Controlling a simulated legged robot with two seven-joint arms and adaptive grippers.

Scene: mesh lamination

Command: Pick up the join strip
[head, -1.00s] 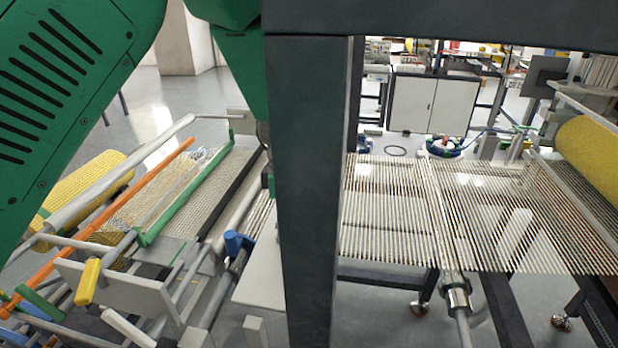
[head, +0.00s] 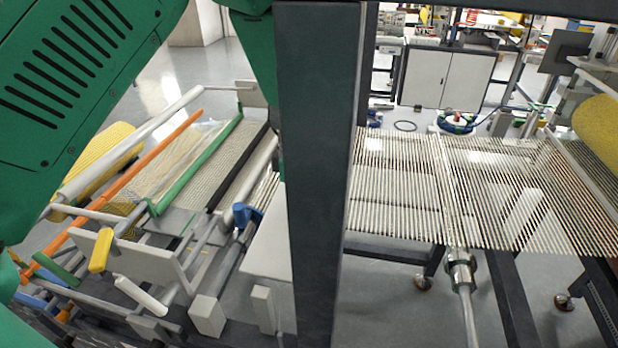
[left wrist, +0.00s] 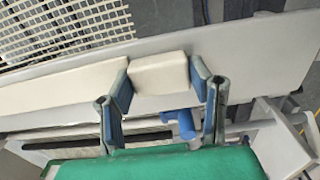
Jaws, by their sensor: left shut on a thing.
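In the left wrist view a cream strip (left wrist: 50,100), which looks like the join strip, runs in from the left edge to my left gripper (left wrist: 160,75). A pale block-like piece (left wrist: 160,74) sits between the two blue-grey fingers and appears to touch both. It looks like the strip's end, but the left finger covers where the two would meet. The fingers are shut on this piece. In the head view my green left arm crosses the upper left, and its gripper is hidden behind the dark post. My right gripper is in neither view.
A dark post (head: 318,190) stands in front of the machine. Long pale cords (head: 395,195) stretch across to the right. A green bar (head: 198,165), an orange bar (head: 130,175) and a blue part (head: 243,214) lie left. Open mesh (left wrist: 70,30) shows in the wrist view.

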